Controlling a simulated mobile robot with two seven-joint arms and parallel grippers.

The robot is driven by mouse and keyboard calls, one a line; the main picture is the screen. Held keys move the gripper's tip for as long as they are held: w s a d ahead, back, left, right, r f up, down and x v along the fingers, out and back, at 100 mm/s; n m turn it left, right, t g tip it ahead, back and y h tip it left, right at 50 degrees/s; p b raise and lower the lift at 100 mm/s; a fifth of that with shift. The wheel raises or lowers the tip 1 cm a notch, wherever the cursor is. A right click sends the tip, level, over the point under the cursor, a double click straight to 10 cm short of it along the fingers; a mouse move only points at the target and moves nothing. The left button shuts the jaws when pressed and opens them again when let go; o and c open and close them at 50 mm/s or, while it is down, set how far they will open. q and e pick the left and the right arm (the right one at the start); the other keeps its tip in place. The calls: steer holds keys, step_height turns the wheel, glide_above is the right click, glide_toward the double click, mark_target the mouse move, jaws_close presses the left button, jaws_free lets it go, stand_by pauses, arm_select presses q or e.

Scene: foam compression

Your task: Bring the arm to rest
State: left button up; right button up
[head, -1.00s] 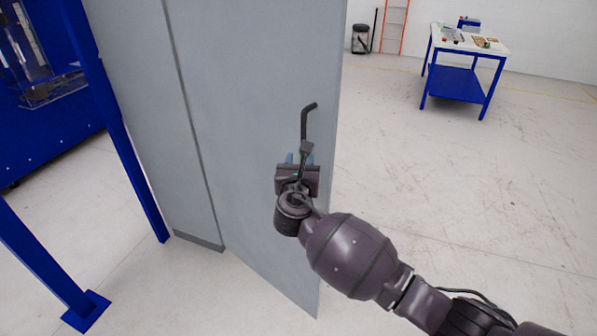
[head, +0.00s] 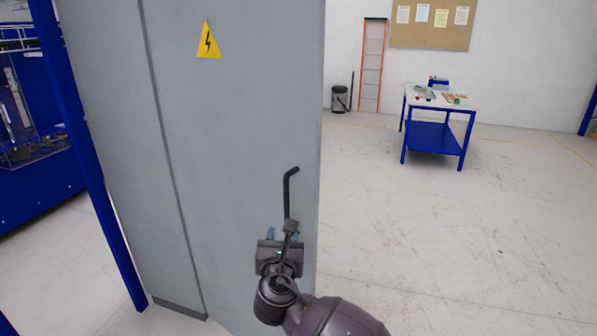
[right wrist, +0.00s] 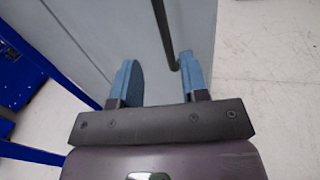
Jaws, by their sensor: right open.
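My right gripper (head: 283,236) is in front of the grey cabinet door, just below the black door handle (head: 288,200). In the right wrist view its two blue fingers (right wrist: 160,80) are spread apart with nothing held between them. The handle (right wrist: 164,35) runs down near the right finger in that view; I cannot tell whether they touch. My right arm comes in from the bottom of the head view. My left gripper is not in view.
The tall grey cabinet (head: 235,130) has a yellow warning sign (head: 208,40). A blue frame post (head: 95,190) stands left of it. A blue workbench (head: 436,138) with small items, a bin (head: 339,99) and a noticeboard (head: 431,25) are farther back. The floor at right is clear.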

steer(key=s+d+f+m+g, duration=0.1)
steer(key=s+d+f+m, duration=0.55)
steer(key=d+m, duration=0.35)
steer(key=s+d+f+m+g+y, duration=0.1)
steer(key=s+d+f+m+g, duration=0.1)
steer(key=s+d+f+m, duration=0.65)
steer(key=s+d+f+m+g, duration=0.1)
steer(key=s+d+f+m, duration=0.3)
steer(key=d+m, duration=0.85)
steer(key=s+d+f+m+g, duration=0.1)
steer(key=s+f, duration=0.2)
steer(key=s, duration=0.3)
steer(key=s+d+f+m+g+h, duration=0.1)
steer(key=s+f+m, duration=0.1)
steer(key=s, duration=0.4)
steer(key=shift+s+f, duration=0.25)
steer(key=shift+f, duration=0.5)
